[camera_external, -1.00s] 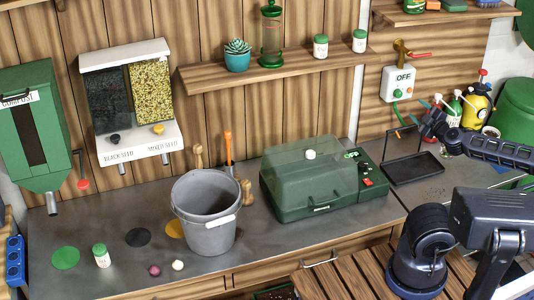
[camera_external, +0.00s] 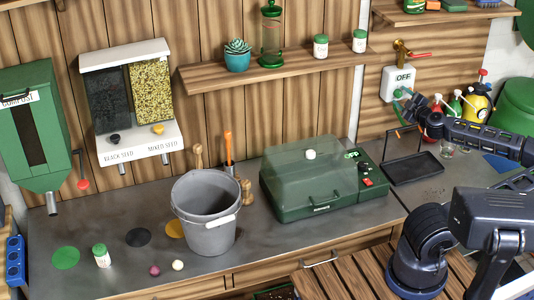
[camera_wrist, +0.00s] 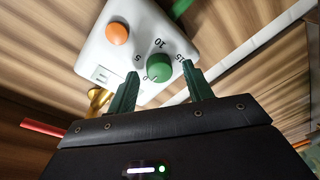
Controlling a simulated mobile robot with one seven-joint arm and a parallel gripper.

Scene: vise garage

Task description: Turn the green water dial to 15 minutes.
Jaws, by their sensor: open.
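The green water dial (camera_wrist: 159,67) is on the white control box (camera_wrist: 134,22), between my two fingers in the wrist view. The numbers 5, 10 and 15 are printed around it, with 0 near its lower left; a small pale mark on the dial seems to be on that 0 side. My gripper (camera_wrist: 161,82) is open, its green fingers a little short of the dial or just at its sides; I cannot tell if they touch.
An orange button (camera_wrist: 117,33) sits beside the dial. A brass tap with a red handle (camera_external: 417,55) is above the box. A black tray rack (camera_external: 412,168) stands below my gripper. Spray bottles (camera_external: 470,103) and a green bin (camera_external: 515,105) are at the right.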

